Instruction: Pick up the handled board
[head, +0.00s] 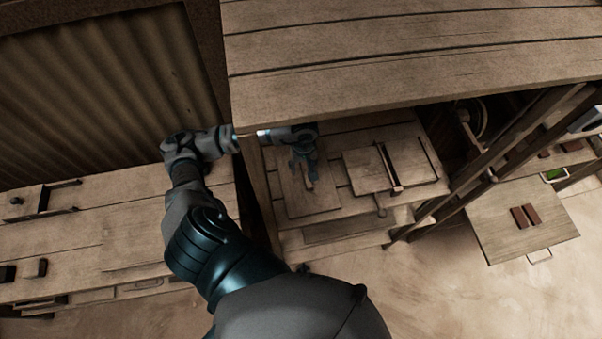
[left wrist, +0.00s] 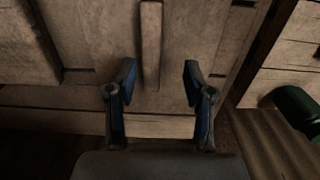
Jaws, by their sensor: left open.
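The handled board (head: 312,203) is a flat wooden board on the shelf under the big tabletop. Its narrow bar handle (left wrist: 151,45) shows in the left wrist view, and the board's flat face (left wrist: 105,45) spreads around it. My left gripper (head: 303,168) is over this board and partly hides it and the handle. In the left wrist view the gripper (left wrist: 158,78) is open and empty. The bar lies ahead of its fingertips, roughly in line with the gap between them. I see no contact. My right gripper is not in view.
A second wooden board (head: 366,172) with a raised bar lies just to the right on the same shelf. The large plank tabletop (head: 400,45) overhangs the shelf. A lower bench (head: 110,225) stands at left. A tray with two brown tiles (head: 524,215) is at right.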

